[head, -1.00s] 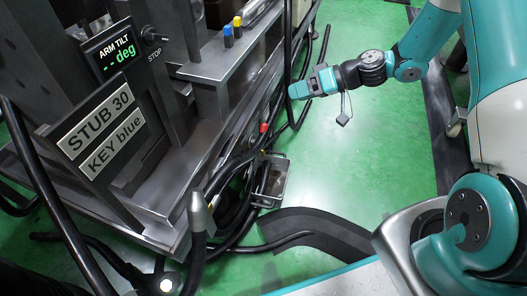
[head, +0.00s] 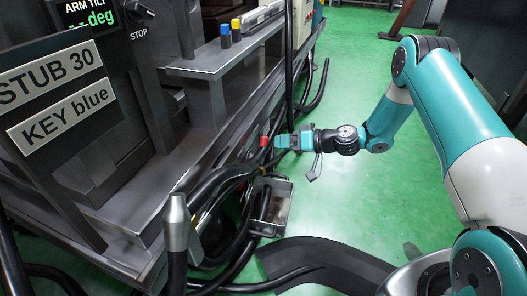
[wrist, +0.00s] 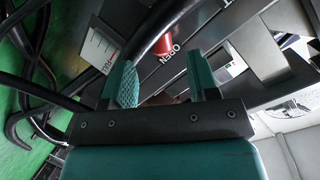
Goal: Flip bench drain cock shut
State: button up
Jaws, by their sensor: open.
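A small red handle (head: 264,141), which looks like the drain cock's lever, is low on the side of the dark bench. The wrist view also shows the red handle (wrist: 174,42), beyond my fingertips, with a plate marked OPEN beside it. My gripper (head: 279,143) is just right of the handle in the head view, pointing at the bench. In the wrist view my gripper (wrist: 161,82) has its two teal fingers apart with no object held between them. The cock's body is mostly hidden.
Black hoses (head: 215,180) run along the bench side, and one passes close to the fingers in the wrist view. A metal tray (head: 279,222) stands below the handle. A black floor cable cover (head: 325,256) lies nearer. Green floor (head: 350,205) is clear to the right.

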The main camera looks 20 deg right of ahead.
aim_at(266, 145)
jog(key=b+x, duration=0.2)
jog(key=x, duration=0.4)
jog(key=shift+a+f+b, duration=0.1)
jog(key=shift+f+b, duration=0.05)
jog(key=shift+b, duration=0.15)
jog(key=shift+w+a, duration=0.3)
jog(key=shift+a, duration=0.1)
grip_shut()
